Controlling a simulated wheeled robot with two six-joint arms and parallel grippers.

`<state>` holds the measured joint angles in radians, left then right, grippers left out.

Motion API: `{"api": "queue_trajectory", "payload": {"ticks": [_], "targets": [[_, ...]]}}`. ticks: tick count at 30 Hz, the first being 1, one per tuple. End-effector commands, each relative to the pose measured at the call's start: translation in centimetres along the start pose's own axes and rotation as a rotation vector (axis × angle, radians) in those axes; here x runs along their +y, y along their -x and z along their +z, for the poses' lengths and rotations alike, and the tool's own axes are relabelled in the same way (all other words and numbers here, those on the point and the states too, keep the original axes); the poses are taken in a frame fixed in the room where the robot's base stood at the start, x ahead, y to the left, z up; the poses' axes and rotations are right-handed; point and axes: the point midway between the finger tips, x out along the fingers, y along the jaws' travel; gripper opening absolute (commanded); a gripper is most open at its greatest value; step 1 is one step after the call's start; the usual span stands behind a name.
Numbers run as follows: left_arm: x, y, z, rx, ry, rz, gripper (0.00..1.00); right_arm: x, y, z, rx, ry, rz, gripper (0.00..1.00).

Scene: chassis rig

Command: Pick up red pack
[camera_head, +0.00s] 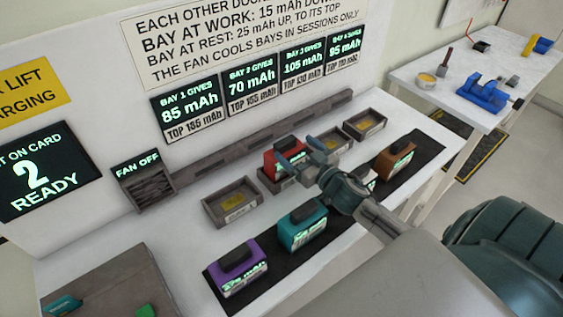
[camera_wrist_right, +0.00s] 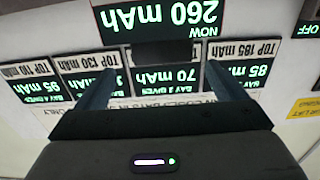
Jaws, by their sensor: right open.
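The red pack (camera_head: 283,158) sits in a grey bay tray on the white bench, second from the left in the row, partly hidden by my right gripper (camera_head: 299,156). The gripper's fingers are apart, close to the pack on its near right side. In the right wrist view the two blue-grey fingers (camera_wrist_right: 160,78) are spread with nothing clearly held between them. An upside-down display (camera_wrist_right: 170,17) there reads 260 mAh, with a dark block below it; I cannot tell whether it belongs to the red pack. My left gripper is not in view.
A purple pack (camera_head: 236,272), a teal pack (camera_head: 302,227) and a brown pack (camera_head: 394,160) stand on a dark mat. An empty bay tray (camera_head: 232,203) is left of the red pack. Two more trays lie to its right. The signed wall is close behind.

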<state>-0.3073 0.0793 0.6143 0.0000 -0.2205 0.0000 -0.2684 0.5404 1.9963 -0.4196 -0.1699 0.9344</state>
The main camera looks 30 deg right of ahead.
Motion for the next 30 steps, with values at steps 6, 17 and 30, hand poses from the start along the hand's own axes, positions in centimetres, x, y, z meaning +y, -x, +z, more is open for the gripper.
{"api": "queue_trajectory", "payload": {"ticks": [6, 17, 30], "targets": [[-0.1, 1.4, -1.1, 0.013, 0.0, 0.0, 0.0, 0.0, -1.4, -0.3, -0.001, -0.004, 0.001, 0.91], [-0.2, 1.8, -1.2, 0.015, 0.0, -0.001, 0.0, -0.1, -2.7, 0.0, 0.001, -0.002, 0.001, 0.91], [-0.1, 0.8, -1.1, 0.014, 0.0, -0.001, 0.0, -0.2, -6.5, 0.5, 0.004, -0.003, 0.003, 0.91]]}}
